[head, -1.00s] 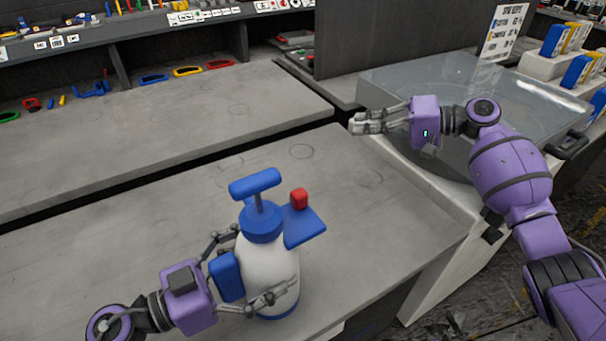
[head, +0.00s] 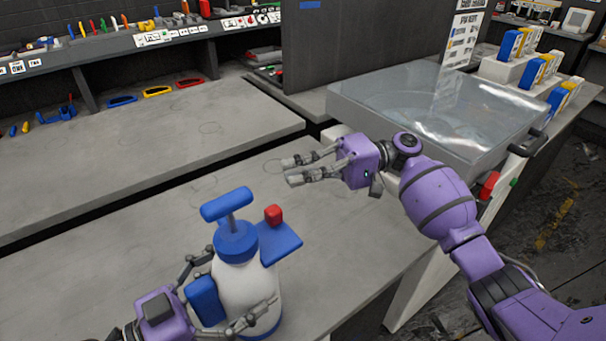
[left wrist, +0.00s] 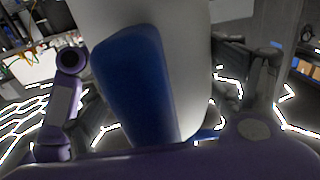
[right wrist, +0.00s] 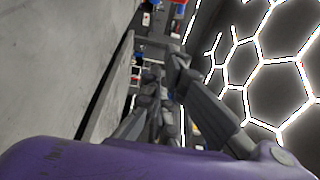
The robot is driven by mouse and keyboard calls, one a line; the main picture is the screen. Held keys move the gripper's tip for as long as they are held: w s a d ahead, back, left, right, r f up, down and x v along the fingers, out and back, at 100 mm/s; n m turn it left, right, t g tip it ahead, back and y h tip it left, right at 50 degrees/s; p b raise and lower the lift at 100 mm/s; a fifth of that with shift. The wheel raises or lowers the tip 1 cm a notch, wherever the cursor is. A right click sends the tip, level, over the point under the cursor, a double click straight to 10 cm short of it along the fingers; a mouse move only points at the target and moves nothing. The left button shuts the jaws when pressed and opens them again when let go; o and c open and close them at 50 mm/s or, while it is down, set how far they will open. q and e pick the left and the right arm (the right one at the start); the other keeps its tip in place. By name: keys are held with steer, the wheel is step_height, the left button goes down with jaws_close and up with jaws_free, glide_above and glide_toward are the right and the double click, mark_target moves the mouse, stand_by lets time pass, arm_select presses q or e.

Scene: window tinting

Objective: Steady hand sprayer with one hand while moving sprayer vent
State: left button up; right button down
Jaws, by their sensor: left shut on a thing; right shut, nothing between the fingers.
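The hand sprayer stands on the grey bench with a white bottle (head: 252,285), a blue T-shaped pump handle (head: 227,204) and a blue nozzle plate (head: 279,243). In the left wrist view the bottle's blue panel (left wrist: 140,85) fills the space before the palm. My right gripper (head: 289,171) is shut and empty, above the bench beyond the vent and not touching the sprayer. The right wrist view does not show the sprayer clearly.
A clear-topped box (head: 430,105) stands behind my right arm. Blue, yellow and white boxes (head: 515,45) stand at the back right. A dark upright panel (head: 360,45) is at the back. The bench (head: 130,245) left of the sprayer is bare.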

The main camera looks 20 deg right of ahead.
mark_target(274, 215)
steer(key=s+a, duration=0.4)
steer(key=a, duration=0.1)
steer(key=shift+a, duration=0.2)
stand_by(0.3)
steer(key=s, duration=0.1)
steer(key=s+d, duration=0.1)
steer(key=s, duration=0.2)
steer(key=shift+s+d, duration=0.35)
